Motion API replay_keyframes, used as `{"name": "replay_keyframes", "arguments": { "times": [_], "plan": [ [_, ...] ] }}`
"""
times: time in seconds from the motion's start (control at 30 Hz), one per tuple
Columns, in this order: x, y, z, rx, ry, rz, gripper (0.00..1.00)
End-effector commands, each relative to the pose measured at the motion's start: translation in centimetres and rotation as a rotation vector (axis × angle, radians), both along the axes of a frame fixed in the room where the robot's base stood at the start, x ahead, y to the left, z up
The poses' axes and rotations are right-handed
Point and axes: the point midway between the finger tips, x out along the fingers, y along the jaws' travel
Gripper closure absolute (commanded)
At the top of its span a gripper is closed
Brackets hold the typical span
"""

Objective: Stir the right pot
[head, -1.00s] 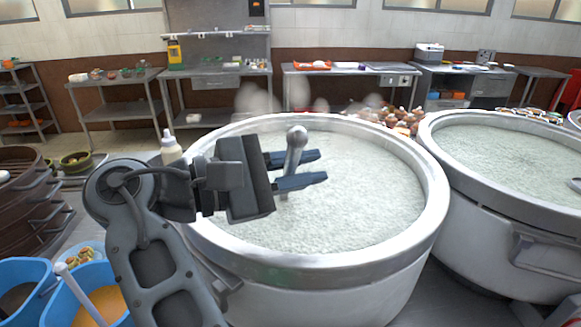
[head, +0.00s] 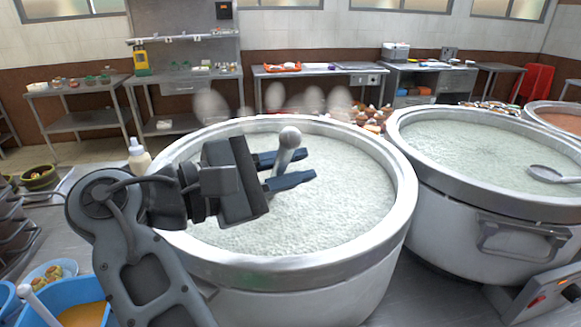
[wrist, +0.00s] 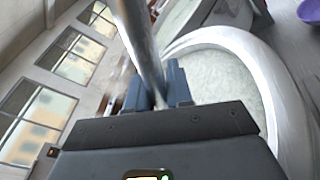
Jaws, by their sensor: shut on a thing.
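My gripper (head: 284,170) is above the left large pot (head: 403,203), shut on a grey metal handle with a rounded end (head: 289,138). The handle stands nearly upright, tilted a little; its lower part is hidden behind the finger and perhaps in the congee. In the wrist view the metal handle (wrist: 138,40) rises between the fingers. The left pot is full of pale congee (head: 340,210). The right pot (head: 440,222) also holds pale congee, and a ladle (head: 552,174) lies at its right side. My gripper is left of the right pot.
A third pot (head: 555,113) with reddish content stands at the far right. A white bottle (head: 139,158) and a blue container (head: 75,300) stand to the left. Metal tables (head: 318,71) line the back wall. The pots' rims nearly touch.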

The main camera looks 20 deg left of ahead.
Motion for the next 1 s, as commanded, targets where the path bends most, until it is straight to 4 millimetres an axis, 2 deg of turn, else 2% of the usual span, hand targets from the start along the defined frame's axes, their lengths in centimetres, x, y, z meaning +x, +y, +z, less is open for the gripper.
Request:
{"name": "replay_keyframes", "arguments": {
  "times": [0.47,1.0],
  "plan": [
    [0.0,0.0,0.2,0.002,-0.002,-0.001,1.0],
    [0.0,0.0,4.5,0.003,-0.003,-0.001,1.0]
  ]
}}
